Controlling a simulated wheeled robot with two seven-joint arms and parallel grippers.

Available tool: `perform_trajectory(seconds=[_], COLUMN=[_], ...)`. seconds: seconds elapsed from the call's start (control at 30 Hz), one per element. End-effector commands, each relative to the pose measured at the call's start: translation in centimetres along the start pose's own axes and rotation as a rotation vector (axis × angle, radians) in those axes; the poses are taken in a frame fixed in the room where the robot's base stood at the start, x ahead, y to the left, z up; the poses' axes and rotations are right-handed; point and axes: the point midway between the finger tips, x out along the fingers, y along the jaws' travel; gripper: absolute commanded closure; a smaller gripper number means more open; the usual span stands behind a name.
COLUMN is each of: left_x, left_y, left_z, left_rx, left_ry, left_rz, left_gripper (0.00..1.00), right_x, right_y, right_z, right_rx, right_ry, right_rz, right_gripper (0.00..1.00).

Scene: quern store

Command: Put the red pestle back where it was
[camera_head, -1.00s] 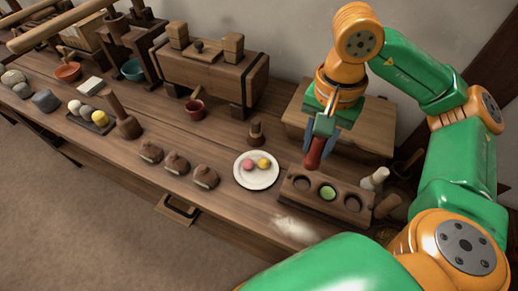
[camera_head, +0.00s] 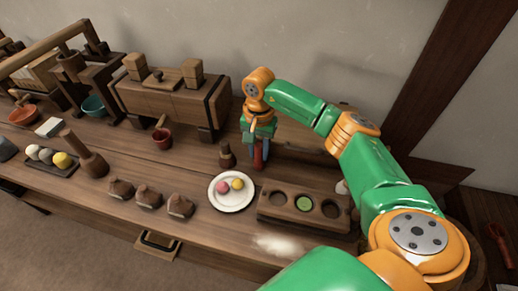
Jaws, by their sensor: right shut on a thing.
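The red pestle (camera_head: 259,159) hangs roughly upright in my right gripper (camera_head: 259,143), whose fingers are shut on its upper part. Its lower end is just behind the left part of a wooden block with three round wells (camera_head: 290,223). I cannot tell whether it touches the table. The block's middle well holds something green (camera_head: 304,203); the outer two look dark. A small brown wooden piece with a knob (camera_head: 227,158) stands just left of the pestle. My left gripper is not in view.
A white plate (camera_head: 226,207) with a pink and a yellow ball lies left of the block. Several brown lidded pieces (camera_head: 149,196) line the front. Pale powder (camera_head: 277,244) lies before the block.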

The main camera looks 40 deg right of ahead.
Motion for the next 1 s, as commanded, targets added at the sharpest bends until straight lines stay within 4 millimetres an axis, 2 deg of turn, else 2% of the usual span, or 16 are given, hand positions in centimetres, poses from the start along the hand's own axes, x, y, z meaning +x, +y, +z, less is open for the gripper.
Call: perform_trajectory(seconds=[0.23, 0.27, 0.33, 0.37, 0.6, 0.73, 0.87, 1.0], left_x=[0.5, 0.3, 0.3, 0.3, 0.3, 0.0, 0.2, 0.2], left_y=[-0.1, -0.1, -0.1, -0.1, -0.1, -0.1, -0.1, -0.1], left_z=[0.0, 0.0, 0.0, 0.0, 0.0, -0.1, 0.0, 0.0], left_rx=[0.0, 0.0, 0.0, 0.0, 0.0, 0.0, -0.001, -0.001], left_ry=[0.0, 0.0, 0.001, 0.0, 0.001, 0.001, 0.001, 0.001], left_rz=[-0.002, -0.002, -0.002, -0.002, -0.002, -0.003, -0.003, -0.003], left_gripper=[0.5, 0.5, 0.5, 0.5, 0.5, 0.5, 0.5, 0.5], right_x=[0.5, 0.4, 0.3, 0.3, 0.3, -0.7, -3.6, -7.3], right_y=[0.0, 0.0, 0.0, 0.0, 0.0, 0.0, -0.1, -0.1], right_z=[0.0, 0.0, 0.0, 0.0, 0.0, 0.0, -0.1, -0.1], right_rx=[0.001, 0.001, 0.001, 0.001, 0.001, 0.001, 0.002, 0.002], right_ry=[0.0, 0.0, 0.0, 0.0, 0.0, 0.001, 0.004, 0.003], right_rz=[-0.001, -0.001, -0.001, -0.001, 0.0, -0.002, -0.006, -0.006], right_gripper=[1.0, 0.59, 0.41, 0.38, 0.38, 0.38, 0.38, 0.38])
